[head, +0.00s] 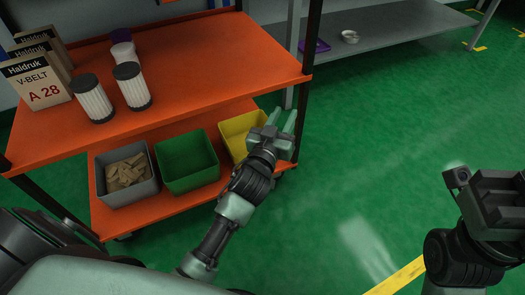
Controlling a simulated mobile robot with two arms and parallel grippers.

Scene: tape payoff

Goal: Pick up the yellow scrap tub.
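The yellow scrap tub (236,129) stands on the lower shelf of the orange rack, at the right end of a row of tubs. My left gripper (283,117) is at the tub's right side, and it hides part of the tub's right wall and front. Its two fingers look apart, with a gap between them. I cannot tell whether a finger touches the tub. The visible inside of the tub looks empty. My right gripper (492,200) is at the right edge of the picture, away from the rack, and its fingers are not clear.
A green tub (187,160) and a grey tub (126,178) with tan pieces stand left of the yellow one. The orange upper shelf (190,83) holds filters and V-belt boxes. A dark rack post (302,90) rises near my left gripper. Green floor is clear right.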

